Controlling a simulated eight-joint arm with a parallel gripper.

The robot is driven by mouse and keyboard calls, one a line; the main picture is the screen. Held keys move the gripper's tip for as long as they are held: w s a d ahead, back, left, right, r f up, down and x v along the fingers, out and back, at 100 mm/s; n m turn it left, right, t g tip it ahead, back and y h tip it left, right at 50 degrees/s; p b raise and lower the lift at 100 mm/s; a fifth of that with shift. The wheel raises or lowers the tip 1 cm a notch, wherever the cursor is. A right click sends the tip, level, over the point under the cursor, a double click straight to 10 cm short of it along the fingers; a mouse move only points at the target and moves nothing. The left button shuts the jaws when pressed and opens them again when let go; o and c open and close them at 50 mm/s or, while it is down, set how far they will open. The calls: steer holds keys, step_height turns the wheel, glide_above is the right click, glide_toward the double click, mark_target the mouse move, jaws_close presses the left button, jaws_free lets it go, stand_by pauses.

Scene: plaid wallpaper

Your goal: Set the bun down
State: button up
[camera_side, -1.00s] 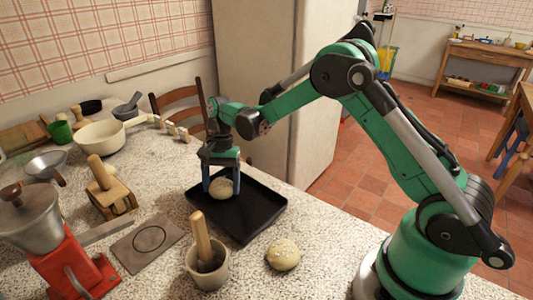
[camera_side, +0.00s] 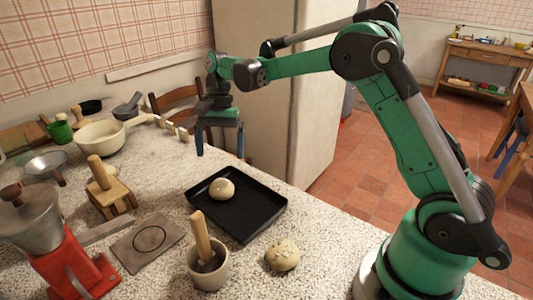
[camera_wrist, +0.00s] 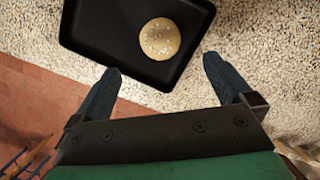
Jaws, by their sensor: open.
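A round bun (camera_side: 221,189) with pale specks on top rests in the black tray (camera_side: 262,215), toward the tray's far left part in the side view. In the wrist view the bun (camera_wrist: 160,38) lies inside the tray (camera_wrist: 95,25), apart from the tray's walls. My gripper (camera_side: 220,155) is open and empty, raised above and behind the bun. In the wrist view its two blue fingers (camera_wrist: 162,70) are spread wide with nothing between them touching the bun. A second bun (camera_side: 283,254) lies on the speckled counter in front of the tray.
A mortar with a pestle (camera_side: 207,262) stands left of the second bun. A flat plate with a ring mark (camera_side: 148,243), a wooden block (camera_side: 110,192), a red grinder (camera_side: 75,270) and a pale pan (camera_side: 100,137) stand to the left. A chair (camera_side: 180,103) is behind the counter.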

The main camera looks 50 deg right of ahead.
steer(key=s+a+r+n+t+h, duration=0.1)
steer(key=s+r+n+t+h, duration=0.1)
steer(key=s+r+n+t, duration=0.45)
steer(key=s+f+n+t, duration=0.1)
steer(key=s+n+t, duration=0.1)
steer(key=s+n, duration=0.3)
steer(key=s+a, duration=0.1)
steer(key=s, duration=0.2)
steer(key=shift+f+h, duration=0.4)
